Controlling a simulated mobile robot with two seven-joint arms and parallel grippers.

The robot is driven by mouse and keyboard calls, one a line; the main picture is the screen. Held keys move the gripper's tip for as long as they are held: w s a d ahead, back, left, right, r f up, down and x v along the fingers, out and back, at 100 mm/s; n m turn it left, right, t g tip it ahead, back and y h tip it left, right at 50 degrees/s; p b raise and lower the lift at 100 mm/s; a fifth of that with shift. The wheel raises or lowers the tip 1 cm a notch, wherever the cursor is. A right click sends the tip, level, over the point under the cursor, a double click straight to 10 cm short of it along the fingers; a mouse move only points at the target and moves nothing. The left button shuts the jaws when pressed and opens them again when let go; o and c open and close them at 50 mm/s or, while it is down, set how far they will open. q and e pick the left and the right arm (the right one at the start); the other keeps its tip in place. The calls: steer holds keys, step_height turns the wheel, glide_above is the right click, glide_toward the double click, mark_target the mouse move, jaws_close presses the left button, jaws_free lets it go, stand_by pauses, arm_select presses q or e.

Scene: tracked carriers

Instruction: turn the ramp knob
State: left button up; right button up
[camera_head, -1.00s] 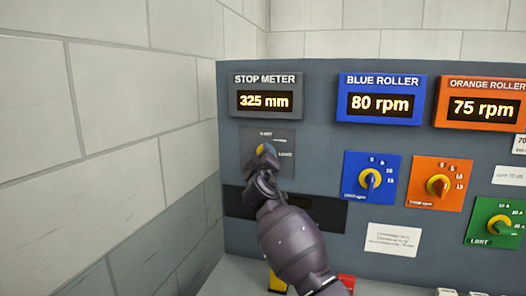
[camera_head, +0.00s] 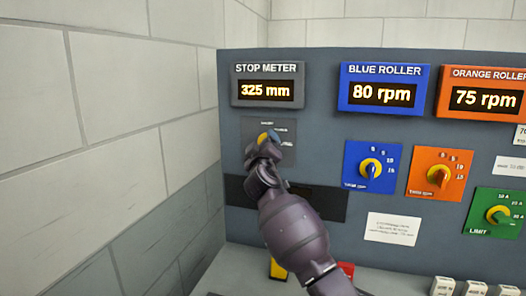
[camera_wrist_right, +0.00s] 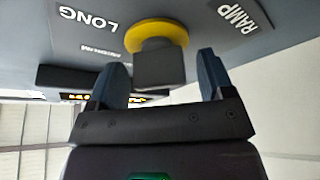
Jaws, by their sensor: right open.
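The ramp knob (camera_wrist_right: 157,40) has a yellow round base and a dark grey grip. In the right wrist view it sits on a dark plate between the words LONG and RAMP, which appear upside down or tilted. My right gripper (camera_wrist_right: 160,66) is open, with one blue-grey finger on each side of the grip and visible gaps between. In the head view my right gripper (camera_head: 268,146) covers most of the knob; only a yellow bit of the knob (camera_head: 263,138) shows. My left gripper is in neither view.
A dark slot lies below the ramp knob. A block wall (camera_head: 110,130) stands close on the left.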

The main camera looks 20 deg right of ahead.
steer(key=v, duration=1)
steer(key=shift+s, duration=0.4)
steer(key=shift+a+f, duration=0.1)
